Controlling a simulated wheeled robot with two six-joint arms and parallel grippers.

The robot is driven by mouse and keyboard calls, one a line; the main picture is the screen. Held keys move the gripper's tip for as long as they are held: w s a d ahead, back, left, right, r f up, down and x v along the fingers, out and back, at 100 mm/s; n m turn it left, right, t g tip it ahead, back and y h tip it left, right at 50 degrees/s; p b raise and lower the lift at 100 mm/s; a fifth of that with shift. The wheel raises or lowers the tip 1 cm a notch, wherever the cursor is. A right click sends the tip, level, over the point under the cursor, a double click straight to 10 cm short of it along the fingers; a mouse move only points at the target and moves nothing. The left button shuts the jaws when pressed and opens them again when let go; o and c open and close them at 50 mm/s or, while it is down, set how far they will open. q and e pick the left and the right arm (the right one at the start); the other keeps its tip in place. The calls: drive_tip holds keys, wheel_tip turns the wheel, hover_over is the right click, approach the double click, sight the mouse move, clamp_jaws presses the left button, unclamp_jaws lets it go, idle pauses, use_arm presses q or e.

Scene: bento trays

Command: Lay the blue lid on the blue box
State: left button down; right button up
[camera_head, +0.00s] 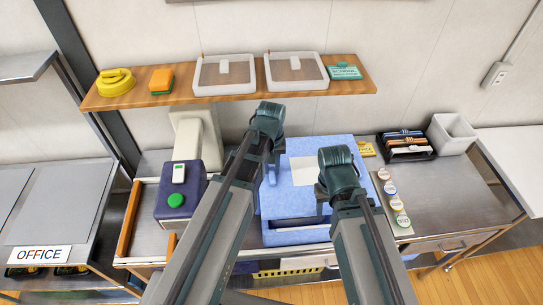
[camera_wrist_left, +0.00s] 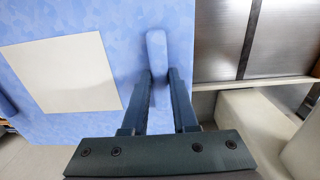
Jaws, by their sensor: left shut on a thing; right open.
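The light-blue lid (camera_head: 318,145) with a pale square label (camera_head: 303,171) is over the blue box (camera_head: 296,236) at the middle of the counter. A dark gap shows between the lid's near edge and the box's front wall. My left gripper (camera_head: 271,174) is shut on the lid's left handle; in the left wrist view the handle (camera_wrist_left: 156,52) sits between the fingers, beside the label. My right gripper (camera_head: 321,206) is open at the lid's right side; my arm partly hides that handle. Whether the lid touches the box is hidden.
A purple and white machine with a green button (camera_head: 176,200) stands left of the box. Right are round labelled discs (camera_head: 390,187), a black rack (camera_head: 407,145) and a white bin (camera_head: 452,133). A wooden shelf (camera_head: 232,95) with trays hangs behind.

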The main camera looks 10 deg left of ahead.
use_arm(q)
drive_tip(key=shift+f+b, duration=0.65)
wheel_tip(320, 180, down, 5)
drive_tip(key=b, duration=0.5)
drive_tip(key=shift+f, duration=0.2)
drive_tip(key=shift+f+b, duration=0.1)
drive_tip(key=shift+b, duration=0.25)
idle(0.5)
drive_tip(key=shift+f+b, duration=0.75)
idle(0.8)
drive_tip(key=shift+c, duration=0.2)
unclamp_jaws()
idle(0.5)
